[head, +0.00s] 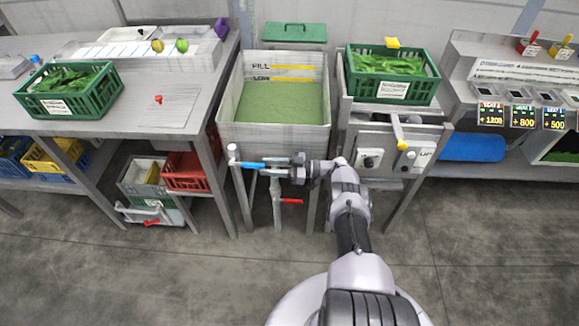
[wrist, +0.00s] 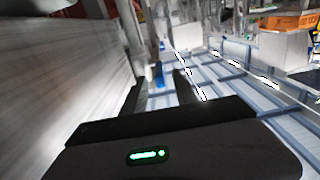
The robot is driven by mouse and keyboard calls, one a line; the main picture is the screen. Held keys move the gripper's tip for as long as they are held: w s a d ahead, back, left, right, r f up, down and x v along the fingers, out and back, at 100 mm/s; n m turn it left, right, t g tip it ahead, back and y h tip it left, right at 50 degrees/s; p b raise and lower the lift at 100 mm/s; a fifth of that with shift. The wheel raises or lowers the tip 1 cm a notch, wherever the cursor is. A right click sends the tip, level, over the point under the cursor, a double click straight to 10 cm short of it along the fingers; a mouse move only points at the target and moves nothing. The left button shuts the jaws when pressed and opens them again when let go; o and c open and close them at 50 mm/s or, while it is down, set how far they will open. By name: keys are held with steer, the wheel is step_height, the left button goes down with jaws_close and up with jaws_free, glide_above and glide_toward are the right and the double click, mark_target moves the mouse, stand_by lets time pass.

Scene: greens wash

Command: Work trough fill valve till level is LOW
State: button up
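The trough (head: 275,137) holds a green speckled surface (head: 282,102). Its far edge lies at or just under the yellow LOW line (head: 293,80), below the FILL line (head: 293,67). A valve with a blue lever (head: 250,164) sits on the white pipe (head: 232,152) at the trough's front left; the lever lies roughly level. My gripper (head: 272,167) is at the lever's right end, fingers pointing left. In the wrist view the fingers (wrist: 160,92) are apart, with a blue piece (wrist: 159,73) between or beyond the tips. Contact cannot be told.
A red lever (head: 291,201) is on the pipe under the trough. Green crates of leaves stand on the left table (head: 70,90) and right stand (head: 391,74). A control panel (head: 385,158) is to the right of my gripper. The front floor is clear.

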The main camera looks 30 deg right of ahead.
steer(key=b+v, duration=0.4)
steer(key=v, duration=1)
steer(key=shift+b, duration=0.3)
steer(key=shift+a+f, duration=0.1)
